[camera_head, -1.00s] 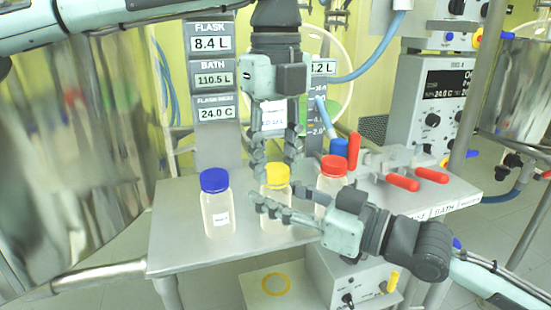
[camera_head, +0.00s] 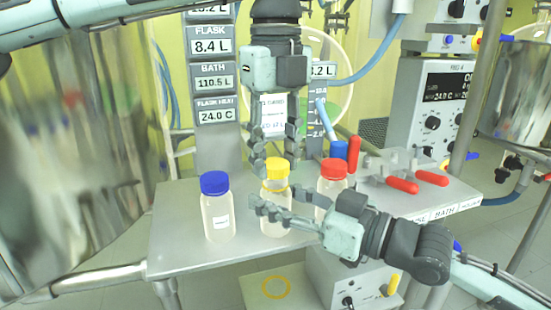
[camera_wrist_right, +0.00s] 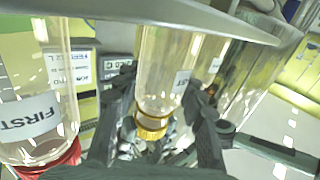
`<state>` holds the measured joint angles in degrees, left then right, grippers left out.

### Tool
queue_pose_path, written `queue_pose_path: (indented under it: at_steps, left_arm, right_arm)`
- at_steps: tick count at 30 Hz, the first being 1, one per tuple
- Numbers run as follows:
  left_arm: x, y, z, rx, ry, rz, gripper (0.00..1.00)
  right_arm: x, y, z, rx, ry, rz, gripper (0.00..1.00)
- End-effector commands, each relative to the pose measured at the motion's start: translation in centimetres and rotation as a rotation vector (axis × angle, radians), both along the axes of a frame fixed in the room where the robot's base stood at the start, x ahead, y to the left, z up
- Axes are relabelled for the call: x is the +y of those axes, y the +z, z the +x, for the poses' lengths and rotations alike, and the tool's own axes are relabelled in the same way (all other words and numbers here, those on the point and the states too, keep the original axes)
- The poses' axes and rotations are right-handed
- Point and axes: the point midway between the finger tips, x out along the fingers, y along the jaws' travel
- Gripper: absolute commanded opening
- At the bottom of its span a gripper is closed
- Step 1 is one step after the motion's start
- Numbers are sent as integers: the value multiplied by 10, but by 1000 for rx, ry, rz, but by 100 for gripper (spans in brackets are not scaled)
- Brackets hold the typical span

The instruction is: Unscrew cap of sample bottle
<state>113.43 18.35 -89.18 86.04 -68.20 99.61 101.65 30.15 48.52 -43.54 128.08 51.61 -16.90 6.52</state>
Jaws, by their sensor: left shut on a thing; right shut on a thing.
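The yellow-ringed sample bottle (camera_head: 275,222) stands upright on the bench between two others. My right gripper (camera_head: 270,205) is shut around its upper body, one finger crossing in front. The yellow cap (camera_head: 277,169) is between the fingertips of my left gripper (camera_head: 276,174), which points straight down and is shut on it. A gap shows between the cap and the yellow ring (camera_head: 276,188) on the neck. In the right wrist view the bottle (camera_wrist_right: 165,65) appears upside down between my fingers, with the ring (camera_wrist_right: 152,123) and a clear neck beyond it.
A blue-capped bottle (camera_head: 217,215) stands to the left. A red-capped bottle (camera_head: 332,190) stands close on the right, near my right gripper. Red-handled clamps (camera_head: 402,185) lie at the bench's right. The front of the bench (camera_head: 200,258) is bare.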

Motion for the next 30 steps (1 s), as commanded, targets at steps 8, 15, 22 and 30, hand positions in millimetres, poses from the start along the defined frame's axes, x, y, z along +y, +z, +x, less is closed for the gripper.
queue_pose_path:
  at_steps: [8, 15, 22, 30]
  left_arm:
    - [0, 9, 0, 0, 0, -1, 0]
    - [0, 9, 0, 0, -1, -1, 0]
    - [-1, 20, 0, -1, -1, -1, 0]
    - [0, 49, 0, 0, -1, -1, 0]
  right_arm:
    - [0, 0, 0, -1, 0, 1, 0]
    - [0, 0, 0, -1, 0, 1, 0]
    - [0, 1, 0, -1, 0, 1, 0]
    - [0, 0, 0, -1, 0, 1, 0]
